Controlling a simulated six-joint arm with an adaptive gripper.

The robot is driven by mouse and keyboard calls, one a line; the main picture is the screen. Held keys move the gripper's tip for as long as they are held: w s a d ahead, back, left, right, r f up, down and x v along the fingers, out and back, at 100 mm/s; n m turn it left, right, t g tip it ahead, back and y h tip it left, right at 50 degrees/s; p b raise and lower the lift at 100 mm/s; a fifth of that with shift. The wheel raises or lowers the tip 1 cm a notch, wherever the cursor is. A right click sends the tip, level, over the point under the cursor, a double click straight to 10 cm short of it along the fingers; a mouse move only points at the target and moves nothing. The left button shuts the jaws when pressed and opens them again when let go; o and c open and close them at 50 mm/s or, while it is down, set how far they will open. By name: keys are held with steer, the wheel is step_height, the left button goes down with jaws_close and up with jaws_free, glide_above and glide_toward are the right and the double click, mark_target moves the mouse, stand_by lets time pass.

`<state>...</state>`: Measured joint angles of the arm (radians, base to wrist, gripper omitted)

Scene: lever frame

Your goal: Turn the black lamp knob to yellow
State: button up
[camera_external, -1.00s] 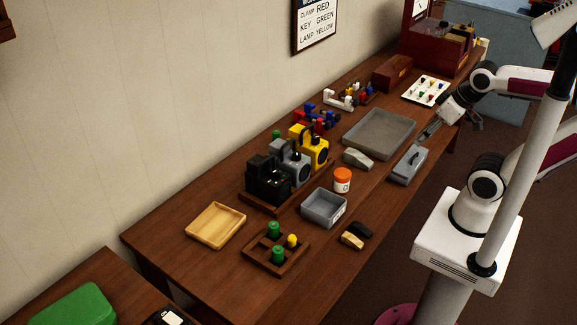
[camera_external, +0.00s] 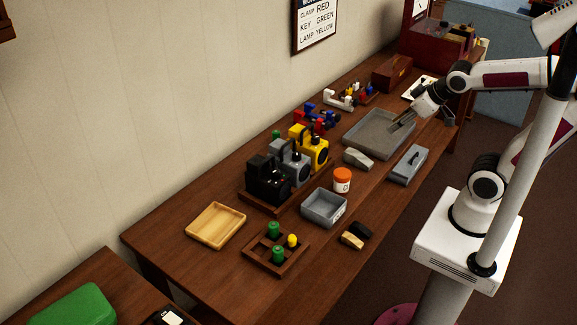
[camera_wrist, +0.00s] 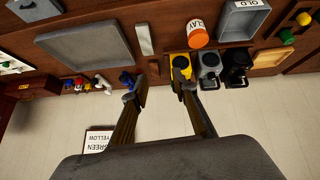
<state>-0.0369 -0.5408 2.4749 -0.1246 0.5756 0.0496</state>
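The black lamp (camera_external: 268,181) stands at the near end of a row on a wooden stand (camera_external: 272,203), beside a grey lamp (camera_external: 291,161) and a yellow lamp (camera_external: 311,148). Its knob is too small to make out. In the wrist view the black lamp (camera_wrist: 237,68) is at the right of the row, past the grey (camera_wrist: 208,70) and yellow (camera_wrist: 181,66) ones. My gripper (camera_external: 395,127) is above the large grey tray (camera_external: 378,148), well away from the black lamp. In the wrist view my gripper (camera_wrist: 160,88) has its fingers apart with nothing held between them.
A wall sign (camera_external: 315,22) reads CLAMP RED, KEY GREEN, LAMP YELLOW. An orange-lidded jar (camera_external: 342,180), a grey bin (camera_external: 324,221) and a rack with green and yellow pegs (camera_external: 263,263) stand in front of the lamps. Blue and red clamps (camera_external: 318,117) are behind them.

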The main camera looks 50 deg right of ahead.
steer(key=w+a+f+n+t, duration=0.1)
steer(key=w+a+n+t, duration=0.15)
steer(key=w, duration=0.75)
steer(key=n+y, duration=0.5)
steer(key=y, duration=0.5)
glide_toward(277, 170)
steer(key=x, duration=0.2)
steer(key=shift+w+a+f, duration=0.1)
steer(key=shift+w+a, duration=0.05)
steer(key=shift+a, duration=0.25)
steer(key=shift+w+a+f+h, duration=0.1)
steer(key=shift+w+h, duration=0.05)
steer(key=shift+h, duration=0.15)
steer(key=shift+x, duration=3.7)
jaws_close()
